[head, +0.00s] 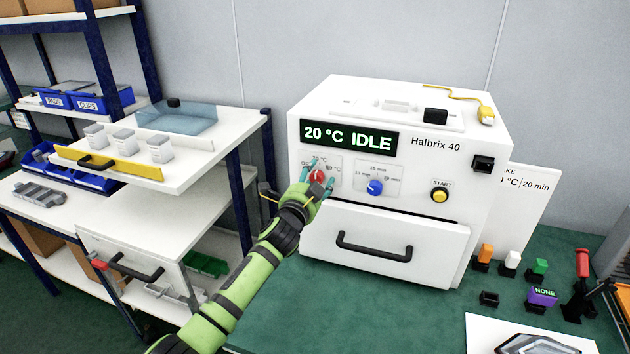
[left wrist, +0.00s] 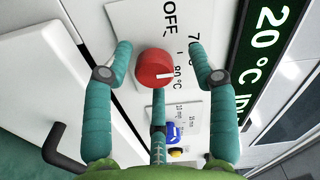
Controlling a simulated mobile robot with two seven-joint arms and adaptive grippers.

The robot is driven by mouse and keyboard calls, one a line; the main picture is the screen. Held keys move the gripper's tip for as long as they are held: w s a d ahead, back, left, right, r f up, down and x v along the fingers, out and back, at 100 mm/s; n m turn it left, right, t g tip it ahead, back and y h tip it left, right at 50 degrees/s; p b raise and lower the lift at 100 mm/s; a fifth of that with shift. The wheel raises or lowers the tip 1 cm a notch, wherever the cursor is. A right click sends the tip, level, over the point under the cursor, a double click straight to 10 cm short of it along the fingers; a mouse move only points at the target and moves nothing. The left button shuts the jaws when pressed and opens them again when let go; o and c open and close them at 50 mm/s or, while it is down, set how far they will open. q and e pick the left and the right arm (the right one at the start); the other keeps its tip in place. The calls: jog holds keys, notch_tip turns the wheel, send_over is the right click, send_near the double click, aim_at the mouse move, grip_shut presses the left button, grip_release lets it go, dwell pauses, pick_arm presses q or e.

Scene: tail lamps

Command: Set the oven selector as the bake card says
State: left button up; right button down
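The white oven (head: 450,190) shows "20 °C IDLE" on its display (head: 349,137). Its red selector knob (head: 318,176) is partly hidden by my left gripper (head: 320,180) in the head view. In the left wrist view the red knob (left wrist: 154,69) sits between the open fingers of my left gripper (left wrist: 163,50), with gaps on both sides. Its white mark points right, towards a partly hidden "0 °C" label; "OFF" is printed above. The bake card (head: 530,200) stands behind the oven's right side, partly covered; "KE" and "°C | 20 min" are readable. My right gripper is out of view.
A blue knob (head: 375,187) with minute labels and a yellow START button (head: 440,195) are right of the selector. The oven drawer (head: 385,240) below is shut. A shelf (head: 190,165) is at left.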

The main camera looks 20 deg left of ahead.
pick_arm(q)
jog(key=shift+s+f, duration=0.1)
jog(key=shift+f, duration=0.1)
jog(key=s, duration=1.2)
jog(key=shift+a, duration=0.2)
dwell(2.1)
